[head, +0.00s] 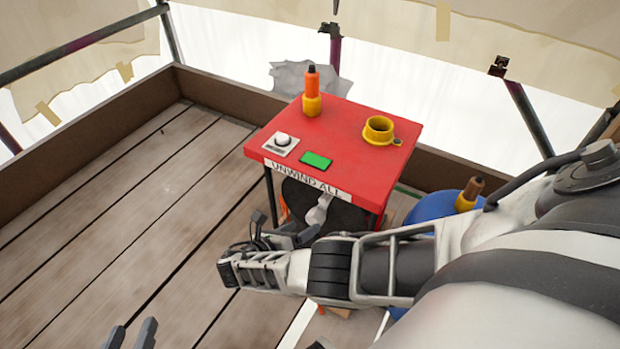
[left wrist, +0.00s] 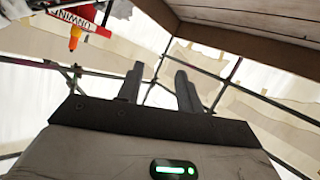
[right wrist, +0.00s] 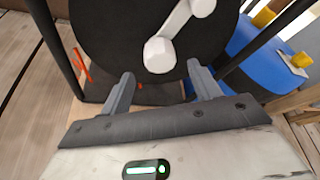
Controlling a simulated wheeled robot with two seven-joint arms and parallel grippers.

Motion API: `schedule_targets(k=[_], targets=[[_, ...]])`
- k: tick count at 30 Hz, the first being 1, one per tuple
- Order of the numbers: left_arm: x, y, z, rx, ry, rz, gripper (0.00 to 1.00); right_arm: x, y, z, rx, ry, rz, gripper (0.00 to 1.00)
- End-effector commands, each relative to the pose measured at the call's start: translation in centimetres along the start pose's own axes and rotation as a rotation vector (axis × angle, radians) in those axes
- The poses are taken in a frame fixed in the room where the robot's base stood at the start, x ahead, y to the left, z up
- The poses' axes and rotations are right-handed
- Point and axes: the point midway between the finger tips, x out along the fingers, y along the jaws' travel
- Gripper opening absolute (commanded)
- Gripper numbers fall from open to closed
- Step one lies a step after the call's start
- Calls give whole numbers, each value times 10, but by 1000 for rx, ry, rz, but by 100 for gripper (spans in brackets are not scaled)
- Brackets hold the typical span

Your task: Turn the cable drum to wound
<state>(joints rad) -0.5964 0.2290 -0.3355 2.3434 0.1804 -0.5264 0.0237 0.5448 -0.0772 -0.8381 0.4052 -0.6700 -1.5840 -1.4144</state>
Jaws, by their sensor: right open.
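The cable drum (head: 330,212) is a black disc under the red table top, partly hidden by my right arm in the head view. In the right wrist view the drum (right wrist: 115,45) fills the upper middle, with a pale crank (right wrist: 180,28) ending in a round knob (right wrist: 159,55). My right gripper (right wrist: 161,76) is open, its fingertips either side of the view just short of the knob; nothing is between them. My left gripper (head: 132,335) is at the bottom left of the head view, away from the drum. It is open and empty in the left wrist view (left wrist: 158,76).
The red table (head: 355,130) reads "UNWIND ALL" on its front edge. A blue drum (head: 430,205) stands right. Plank floor at left is clear.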

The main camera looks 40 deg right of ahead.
Motion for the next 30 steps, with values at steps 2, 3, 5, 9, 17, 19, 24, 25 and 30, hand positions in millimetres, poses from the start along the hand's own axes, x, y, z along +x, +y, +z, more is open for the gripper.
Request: schedule_targets(k=[2,3,5,9,17,19,24,25,30], targets=[[0,-2,0,-1,-23,-8,36,-24,0,1,-1,2,4,62],[1,-3,1,-2,-31,-11,36,-34,-1,1,-1,2,4,62],[2,-5,2,-6,-37,-17,36,-48,0,1,-1,1,3,62],[4,-8,5,-14,-51,-28,36,-77,0,0,-2,1,3,62],[5,-9,8,-16,-61,-31,36,-105,0,0,-1,0,-1,62],[5,-9,8,-16,-61,-30,36,-107,0,0,-1,-1,-1,62],[5,-8,7,-16,-57,-29,36,-107,0,0,-1,-1,-1,62],[4,-8,7,-16,-57,-28,36,-107,0,0,-1,-1,-1,62],[2,-4,6,-13,-58,-21,36,-107,1,-4,20,26,14,29]])
